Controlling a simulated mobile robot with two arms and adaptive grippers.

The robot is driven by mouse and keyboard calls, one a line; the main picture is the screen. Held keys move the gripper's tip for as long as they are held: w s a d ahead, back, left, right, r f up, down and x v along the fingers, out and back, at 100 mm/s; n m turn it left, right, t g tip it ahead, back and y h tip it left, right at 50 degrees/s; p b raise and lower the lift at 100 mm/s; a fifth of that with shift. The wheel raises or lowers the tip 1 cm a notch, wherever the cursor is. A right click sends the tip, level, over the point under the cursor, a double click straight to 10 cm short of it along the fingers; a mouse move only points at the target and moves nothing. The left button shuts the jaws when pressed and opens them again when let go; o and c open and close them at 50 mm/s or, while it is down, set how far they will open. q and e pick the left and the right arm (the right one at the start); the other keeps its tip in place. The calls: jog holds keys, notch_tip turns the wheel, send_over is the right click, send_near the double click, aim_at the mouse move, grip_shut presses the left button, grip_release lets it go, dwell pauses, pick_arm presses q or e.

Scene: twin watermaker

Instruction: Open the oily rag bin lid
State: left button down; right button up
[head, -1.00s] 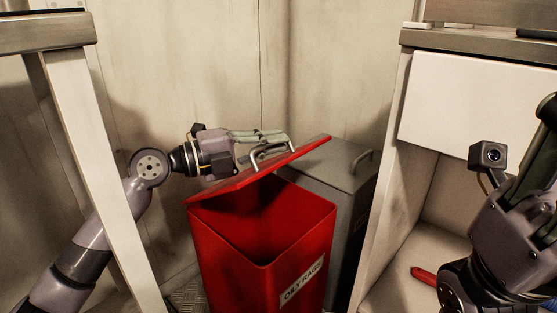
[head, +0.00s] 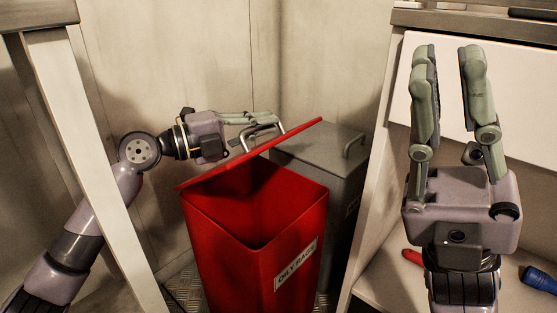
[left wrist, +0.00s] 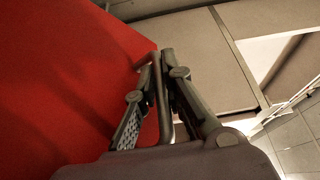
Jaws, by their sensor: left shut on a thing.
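The red oily rag bin (head: 250,235) stands in the corner with a white "OILY RAGS" label on its front. Its red lid (head: 300,133) is tilted up and the dark inside shows below it. My left gripper (head: 272,121) is shut on the metal lid handle (head: 262,133); the handle also shows between the fingers in the left wrist view (left wrist: 160,100). The red lid fills the left of that view (left wrist: 70,80). My right gripper (head: 447,60) is raised at the right with its fingers apart and empty.
A grey bin (head: 325,155) with a handle stands right behind the red bin. A white bench with a drawer front (head: 390,75) is at the right. A white table leg (head: 85,150) stands at the left, in front of my left arm. A blue-handled item (head: 540,280) lies low right.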

jog(key=w+a+f+m+t+h, duration=0.1)
jog(key=w+f+t, duration=0.2)
jog(key=f+t, duration=0.1)
jog(key=w+a+f+m+t+h, duration=0.1)
jog(key=w+a+f+t+h, duration=0.1)
jog(key=t, duration=0.4)
jog(key=w+a+f+m+t+h, duration=0.1)
jog(key=w+a+f+t, duration=0.1)
jog(key=w+f+t, duration=0.3)
jog(key=shift+f+t, duration=0.4)
jog(key=shift+t, duration=0.2)
grip_shut()
jog(key=w+d+f+n+t+h, duration=0.1)
jog(key=w+f+t+h, duration=0.2)
jog(key=w+f+h, duration=0.35)
jog(key=w+d+f+n+t+h, duration=0.1)
jog(key=w+f+t+h, duration=0.15)
jog(key=f, duration=0.65)
jog(key=r+x, duration=0.2)
jog(key=x, duration=1.1)
jog(key=shift+d+r, duration=0.2)
jog(key=shift+d, duration=0.15)
jog(key=shift+g, duration=0.25)
